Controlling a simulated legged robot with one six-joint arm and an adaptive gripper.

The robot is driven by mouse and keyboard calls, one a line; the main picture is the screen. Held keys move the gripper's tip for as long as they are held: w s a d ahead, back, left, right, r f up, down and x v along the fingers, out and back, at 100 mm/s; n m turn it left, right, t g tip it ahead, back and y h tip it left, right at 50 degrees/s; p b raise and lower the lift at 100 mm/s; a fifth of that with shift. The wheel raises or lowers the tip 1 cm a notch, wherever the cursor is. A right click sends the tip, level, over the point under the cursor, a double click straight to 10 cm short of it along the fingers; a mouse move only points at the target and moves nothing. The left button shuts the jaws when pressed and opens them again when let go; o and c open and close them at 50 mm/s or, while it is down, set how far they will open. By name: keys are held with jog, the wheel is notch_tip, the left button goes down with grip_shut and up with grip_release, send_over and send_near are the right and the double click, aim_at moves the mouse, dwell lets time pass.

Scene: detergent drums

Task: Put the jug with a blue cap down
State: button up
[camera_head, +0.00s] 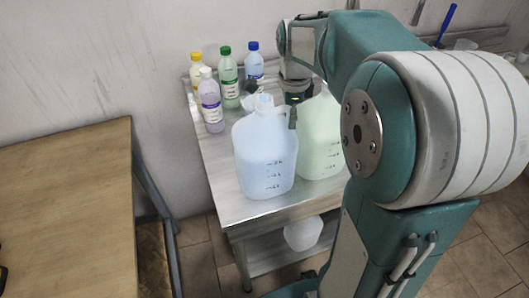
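The jug with a blue cap (264,157) is a large translucent pale-blue container with dark level marks. It is upright over the near part of the metal table (230,205); I cannot tell whether its base touches the top. Its pale cap shows at its top. My gripper (271,101) is at the jug's top, with one dark finger part behind and left of the cap and another at the right of the neck. The jug and my arm hide much of the grip, so I cannot tell whether the fingers press on it.
A pale-green jug (318,140) stands close on the right, partly hidden by my arm. Bottles with yellow (196,75), green (228,80), white (210,105) and blue (254,62) caps stand at the back left. A whitish container (303,233) is below. A wooden table (70,210) is left.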

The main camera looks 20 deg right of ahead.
grip_shut()
jog(key=shift+r, duration=0.1)
